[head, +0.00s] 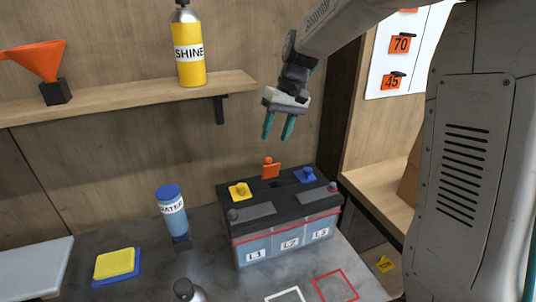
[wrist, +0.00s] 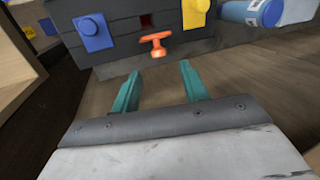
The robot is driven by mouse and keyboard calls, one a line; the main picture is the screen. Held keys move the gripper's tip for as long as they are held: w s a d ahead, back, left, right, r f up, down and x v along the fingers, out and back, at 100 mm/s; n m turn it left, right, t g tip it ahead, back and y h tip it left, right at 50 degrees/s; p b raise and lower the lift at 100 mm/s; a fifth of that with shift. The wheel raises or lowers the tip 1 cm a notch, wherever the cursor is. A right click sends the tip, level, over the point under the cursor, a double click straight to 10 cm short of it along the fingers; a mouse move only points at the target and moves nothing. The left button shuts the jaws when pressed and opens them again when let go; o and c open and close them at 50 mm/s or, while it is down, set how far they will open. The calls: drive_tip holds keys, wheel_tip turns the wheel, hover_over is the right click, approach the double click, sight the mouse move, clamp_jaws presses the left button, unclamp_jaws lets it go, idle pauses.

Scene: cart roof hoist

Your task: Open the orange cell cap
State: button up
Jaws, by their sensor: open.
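The battery (head: 285,243) stands on the bench with a black top and cells labelled L1, L2 and L3. The orange cell cap (head: 270,170) stands tilted up at the back of the top, its knob uppermost. In the wrist view the orange cap (wrist: 156,42) sticks out towards my gripper, beside a dark, reddish opening (wrist: 147,20) in the top. The yellow cap (head: 240,191) and blue cap (head: 305,175) lie flat on either side. My gripper (head: 279,137) is open and empty, above and behind the battery, apart from the orange cap.
A blue WATER bottle (head: 173,213) stands left of the battery, near a yellow sponge (head: 115,263). A shelf (head: 125,98) on the back wall carries a yellow SHINE bottle (head: 188,52) and an orange funnel (head: 38,61). Red and white outlines mark the bench front.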

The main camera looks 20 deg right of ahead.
sight(269, 167)
drive_tip(key=x, duration=0.7)
drive_tip(key=shift+f, duration=0.35)
clamp_jaws()
